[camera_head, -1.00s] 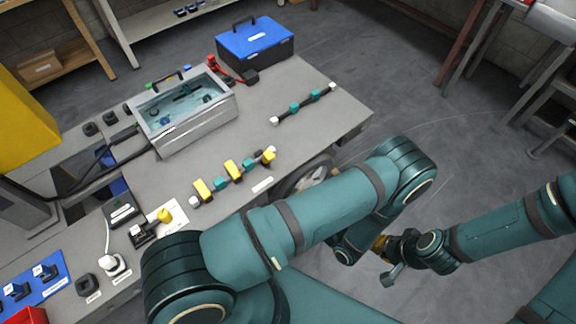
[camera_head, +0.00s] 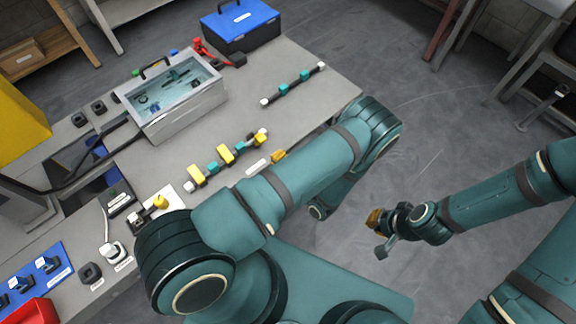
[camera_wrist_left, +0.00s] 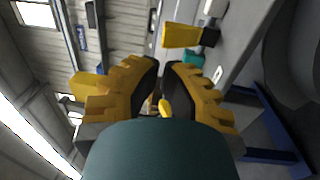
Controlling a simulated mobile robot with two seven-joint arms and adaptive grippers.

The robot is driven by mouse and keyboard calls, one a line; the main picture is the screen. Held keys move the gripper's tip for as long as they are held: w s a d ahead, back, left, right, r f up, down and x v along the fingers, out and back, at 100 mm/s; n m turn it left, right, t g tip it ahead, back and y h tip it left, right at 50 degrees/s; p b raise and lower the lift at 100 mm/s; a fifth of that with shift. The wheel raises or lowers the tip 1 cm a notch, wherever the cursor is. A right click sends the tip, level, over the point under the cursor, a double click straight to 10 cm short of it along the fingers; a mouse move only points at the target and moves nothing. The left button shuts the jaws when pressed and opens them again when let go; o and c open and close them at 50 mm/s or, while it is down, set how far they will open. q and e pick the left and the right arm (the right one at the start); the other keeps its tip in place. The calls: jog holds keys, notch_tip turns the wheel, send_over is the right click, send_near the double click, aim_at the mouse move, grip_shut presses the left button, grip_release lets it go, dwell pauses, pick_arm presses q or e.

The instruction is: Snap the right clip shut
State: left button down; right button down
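The near row (camera_head: 212,168) on the grey bench carries teal blocks and yellow clips: a left clip (camera_head: 197,176), a middle clip (camera_head: 225,154) and a smaller-looking right clip (camera_head: 262,139) near its pale far end. My left gripper (camera_head: 278,156) shows only as a yellow bit past my arm, just right of the row's right end. In the left wrist view its yellow fingers (camera_wrist_left: 161,75) stand apart with a narrow gap. My right gripper (camera_head: 378,220) hangs over the floor, too small to read.
A second row (camera_head: 292,86) lies farther back on the bench (camera_head: 330,100). A clear-topped metal box (camera_head: 185,115), a blue toolbox (camera_head: 240,30) and a red tool (camera_head: 205,50) stand behind. A yellow knob (camera_head: 160,201) is at the left. Bench between the rows is clear.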

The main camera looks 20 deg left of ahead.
aim_at(261, 141)
pick_arm(q)
jog(key=p+x, duration=0.1)
jog(key=x, duration=0.5)
pick_arm(e)
jog(key=shift+w+r, duration=0.2)
jog(key=shift+r, duration=0.35)
pick_arm(q)
jog(key=shift+d, duration=0.1)
